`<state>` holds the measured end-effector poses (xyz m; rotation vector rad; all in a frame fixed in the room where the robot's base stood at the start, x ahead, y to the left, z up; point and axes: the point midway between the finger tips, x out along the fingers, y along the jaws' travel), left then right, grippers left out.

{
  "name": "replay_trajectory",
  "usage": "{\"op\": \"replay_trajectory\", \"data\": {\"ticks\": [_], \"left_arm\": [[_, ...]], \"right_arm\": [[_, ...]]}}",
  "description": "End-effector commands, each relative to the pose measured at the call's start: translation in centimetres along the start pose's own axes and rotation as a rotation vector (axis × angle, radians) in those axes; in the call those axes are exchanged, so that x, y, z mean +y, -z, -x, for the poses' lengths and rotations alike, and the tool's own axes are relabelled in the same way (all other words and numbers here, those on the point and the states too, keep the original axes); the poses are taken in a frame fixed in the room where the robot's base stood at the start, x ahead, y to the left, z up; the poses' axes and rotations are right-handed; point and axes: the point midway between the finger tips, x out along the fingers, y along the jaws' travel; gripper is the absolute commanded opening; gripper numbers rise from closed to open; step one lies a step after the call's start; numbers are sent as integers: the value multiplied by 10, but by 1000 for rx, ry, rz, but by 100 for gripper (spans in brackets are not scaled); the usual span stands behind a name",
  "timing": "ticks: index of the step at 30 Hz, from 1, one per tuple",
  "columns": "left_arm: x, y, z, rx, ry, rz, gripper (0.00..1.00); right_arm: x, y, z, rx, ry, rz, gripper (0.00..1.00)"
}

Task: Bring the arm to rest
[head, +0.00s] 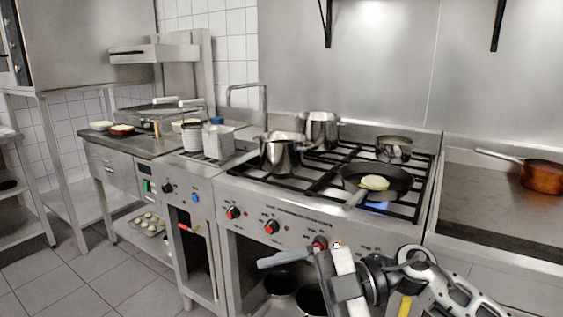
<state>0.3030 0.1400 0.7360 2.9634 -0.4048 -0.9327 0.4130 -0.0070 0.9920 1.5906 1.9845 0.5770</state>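My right arm comes in from the lower right, in front of the stove. Its gripper (340,282) is at the bottom of the view, below the stove knobs and apart from the pans. Whether the fingers are open or shut is not clear. My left arm and gripper are not in view.
The stove (325,222) holds a frying pan (393,184) with a pale round food (375,182), its handle pointing forward, and several pots. A copper pan (542,177) stands on the right counter. Left, a counter holds bowls and containers. The floor (75,275) at left is clear.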

Motion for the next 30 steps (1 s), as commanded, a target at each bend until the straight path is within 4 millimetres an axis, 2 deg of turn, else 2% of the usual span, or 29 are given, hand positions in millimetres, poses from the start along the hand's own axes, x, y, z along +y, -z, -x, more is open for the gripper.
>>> {"op": "replay_trajectory", "data": {"ticks": [1,3,5,8,11,13,16,18,21,25,27,30], "left_arm": [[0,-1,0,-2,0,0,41],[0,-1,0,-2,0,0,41],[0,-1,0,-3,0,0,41],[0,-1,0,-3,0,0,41],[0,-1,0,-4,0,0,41],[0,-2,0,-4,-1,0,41],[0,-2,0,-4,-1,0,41],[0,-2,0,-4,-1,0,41],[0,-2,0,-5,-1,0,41],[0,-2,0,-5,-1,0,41],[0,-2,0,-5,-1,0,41],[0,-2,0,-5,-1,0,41]], "right_arm": [[0,7,-12,90,-151,-15,99],[6,11,-14,159,-376,-41,99],[11,8,-8,175,-571,-84,99],[5,-15,13,118,-876,-202,99],[-23,-51,40,-31,-1127,-373,99],[-59,-80,57,-177,-1253,-522,99],[-124,-111,73,-401,-1341,-738,99],[-168,-123,78,-530,-1349,-870,99],[-220,-129,79,-668,-1322,-1018,99],[-260,-128,78,-766,-1278,-1129,99],[-270,-127,77,-788,-1264,-1157,99],[-271,-127,76,-791,-1262,-1161,99]]}}
